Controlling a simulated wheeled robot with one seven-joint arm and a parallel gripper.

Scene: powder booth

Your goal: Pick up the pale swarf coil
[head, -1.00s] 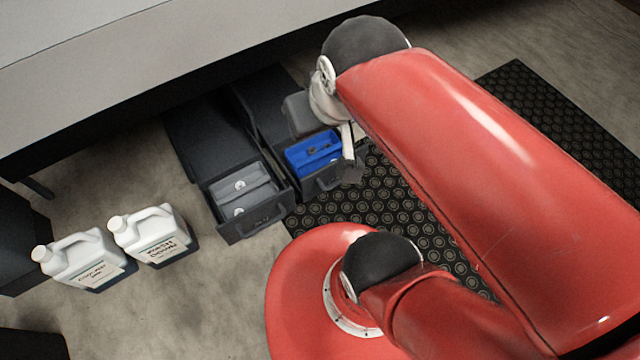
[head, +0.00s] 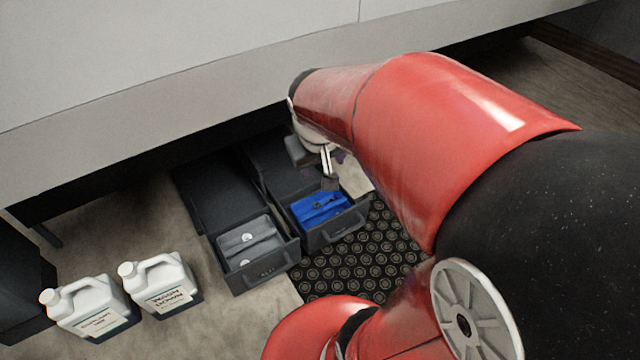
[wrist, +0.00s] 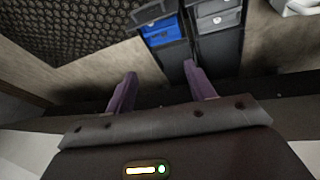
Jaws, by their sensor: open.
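I cannot make out a pale swarf coil for certain in either view. Small pale round spots (head: 247,237) show in the grey insert of the left open drawer, too small to identify. The right open drawer holds a blue insert (head: 312,212) with small dark marks in it. My gripper (head: 328,180) is above the back of the blue drawer in the head view, partly hidden by my arm. In the wrist view my gripper (wrist: 163,86) has its two purple fingers wide apart with nothing between them. The blue insert also shows there (wrist: 161,36), beyond the fingers.
Both dark drawers stand open: the left one (head: 262,275) and the right one (head: 338,228). Two white jugs (head: 92,308) (head: 160,284) stand on the floor at left. A black studded mat (head: 350,268) lies in front. A pale overhanging bench or booth edge (head: 150,95) runs above the drawers.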

